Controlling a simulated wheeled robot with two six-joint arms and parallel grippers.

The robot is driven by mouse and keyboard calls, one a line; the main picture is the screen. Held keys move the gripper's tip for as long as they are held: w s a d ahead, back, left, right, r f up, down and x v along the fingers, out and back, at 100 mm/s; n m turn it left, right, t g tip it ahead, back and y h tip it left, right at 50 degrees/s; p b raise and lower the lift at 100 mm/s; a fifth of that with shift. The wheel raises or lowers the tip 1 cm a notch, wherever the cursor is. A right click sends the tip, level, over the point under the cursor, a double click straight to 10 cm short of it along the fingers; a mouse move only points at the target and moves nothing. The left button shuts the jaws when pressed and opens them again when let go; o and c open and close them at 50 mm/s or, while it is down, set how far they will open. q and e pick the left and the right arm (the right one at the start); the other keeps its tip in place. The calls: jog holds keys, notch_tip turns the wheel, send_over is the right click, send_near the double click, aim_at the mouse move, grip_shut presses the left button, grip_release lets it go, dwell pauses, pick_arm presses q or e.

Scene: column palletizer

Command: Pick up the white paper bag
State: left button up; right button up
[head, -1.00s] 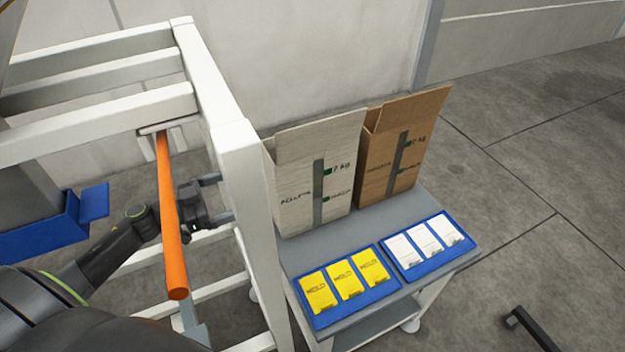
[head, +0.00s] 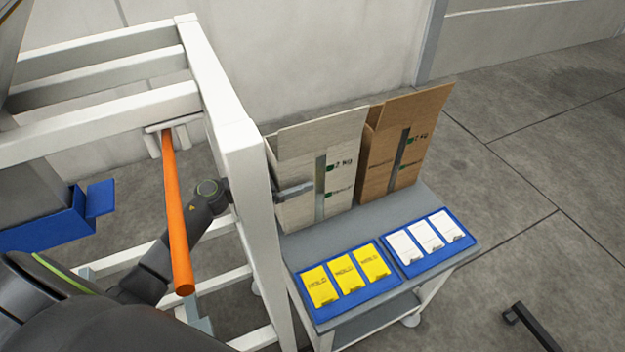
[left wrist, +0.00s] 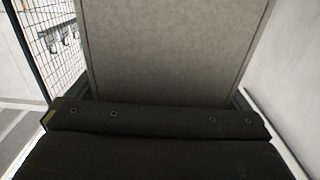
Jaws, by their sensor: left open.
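The white paper bag (head: 346,199) is a tall, box-like, off-white container with a raised flap, a grey stripe and "2 kg" print. It stands upright at the back left of the grey table. My left gripper (head: 303,188) is open at its left front side; a grey finger crosses in front of it. The white frame post hides the rest of the gripper. In the left wrist view, a broad grey-beige panel, apparently the bag (left wrist: 170,50), fills the space ahead of the dark gripper body. I cannot tell whether they touch. My right gripper is not in view.
A similar brown bag (head: 385,160) stands close to its right. Blue trays with yellow packets (head: 345,272) and white packets (head: 425,236) lie in front on the table (head: 300,245). A white frame post (head: 250,190) and an orange bar (head: 175,210) stand close to my left arm.

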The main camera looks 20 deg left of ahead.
pick_arm(q)
jog(key=shift+w+d, duration=0.2)
jog(key=shift+w, duration=0.1)
jog(key=shift+c, duration=0.3)
jog(key=c, duration=1.1)
